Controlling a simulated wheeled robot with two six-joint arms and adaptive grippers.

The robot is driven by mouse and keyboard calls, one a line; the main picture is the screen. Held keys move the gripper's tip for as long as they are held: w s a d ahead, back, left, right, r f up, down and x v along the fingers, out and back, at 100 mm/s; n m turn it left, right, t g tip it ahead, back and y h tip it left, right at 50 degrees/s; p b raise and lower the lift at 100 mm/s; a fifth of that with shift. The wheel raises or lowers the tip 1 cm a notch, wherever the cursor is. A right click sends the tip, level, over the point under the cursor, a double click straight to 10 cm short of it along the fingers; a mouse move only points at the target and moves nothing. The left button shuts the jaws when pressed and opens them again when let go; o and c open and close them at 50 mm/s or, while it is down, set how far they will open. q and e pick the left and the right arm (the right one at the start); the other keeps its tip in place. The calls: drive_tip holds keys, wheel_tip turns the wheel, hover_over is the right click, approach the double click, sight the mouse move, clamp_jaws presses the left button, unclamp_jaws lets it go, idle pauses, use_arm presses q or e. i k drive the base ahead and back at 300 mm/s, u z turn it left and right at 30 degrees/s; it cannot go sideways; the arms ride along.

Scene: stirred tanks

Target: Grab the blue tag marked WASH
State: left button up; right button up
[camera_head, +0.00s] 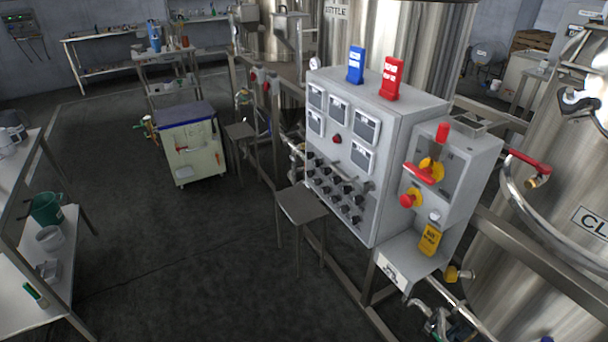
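A blue tag (356,65) with white lettering stands upright on top of the grey control cabinet (385,150), near its back left edge. The lettering is too small to read for sure. A red tag (391,78) stands to its right on the same cabinet top, apart from it. A yellow tag (431,238) is on the lower right box beside the cabinet. Neither of my grippers shows in the head view.
A small stool (301,206) stands before the cabinet. A wheeled tool cart (193,150) is farther left. A shelf rack (47,265) is at the left edge. A large steel tank (545,240) fills the right side. The dark floor (170,255) between is clear.

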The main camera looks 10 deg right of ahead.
sight(356, 56)
drive_tip(key=z, duration=0.5)
drive_tip(key=k, duration=0.65)
drive_tip(key=z, duration=1)
drive_tip(key=i, duration=0.95)
drive_tip(key=u, duration=0.3)
drive_tip(key=i, duration=1)
drive_tip(key=u, duration=0.7)
